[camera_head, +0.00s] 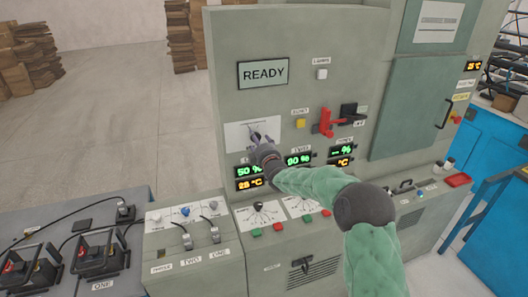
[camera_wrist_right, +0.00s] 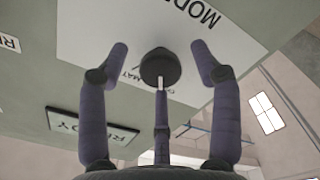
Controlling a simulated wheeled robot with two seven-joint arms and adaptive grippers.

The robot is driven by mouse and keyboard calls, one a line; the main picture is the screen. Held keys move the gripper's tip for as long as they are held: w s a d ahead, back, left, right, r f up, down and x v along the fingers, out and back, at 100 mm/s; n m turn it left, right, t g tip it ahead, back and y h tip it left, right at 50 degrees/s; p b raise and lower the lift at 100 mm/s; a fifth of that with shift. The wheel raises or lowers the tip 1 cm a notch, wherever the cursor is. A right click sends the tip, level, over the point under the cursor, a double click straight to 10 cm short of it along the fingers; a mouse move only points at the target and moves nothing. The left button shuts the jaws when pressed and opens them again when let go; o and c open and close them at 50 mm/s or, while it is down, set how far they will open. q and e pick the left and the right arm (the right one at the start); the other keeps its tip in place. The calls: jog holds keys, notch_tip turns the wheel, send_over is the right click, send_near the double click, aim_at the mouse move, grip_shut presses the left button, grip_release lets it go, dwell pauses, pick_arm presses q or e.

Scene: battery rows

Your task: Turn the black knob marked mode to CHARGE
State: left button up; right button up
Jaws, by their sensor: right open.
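The black mode knob (camera_wrist_right: 160,67) sits on a white plate lettered MODE (camera_wrist_right: 205,18) in the right wrist view. A pale strip shows at its lower edge; I cannot tell which marking it points to. My right gripper (camera_wrist_right: 159,54) is open, with a finger on each side of the knob and clear gaps between. A third finger (camera_wrist_right: 161,125) shows below the knob. In the head view my right gripper (camera_head: 260,142) is in front of the white plate (camera_head: 236,137) and hides the knob. My left gripper is not in view.
The READY display (camera_head: 263,73) is above the plate. A red lever (camera_head: 327,122) and a yellow button (camera_head: 300,123) are to the right. Lit green and orange readouts (camera_head: 249,184) are just below the gripper. Smaller dials (camera_head: 259,207) sit on the lower ledge.

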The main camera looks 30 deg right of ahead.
jog(key=v, duration=1.1)
dwell(0.4)
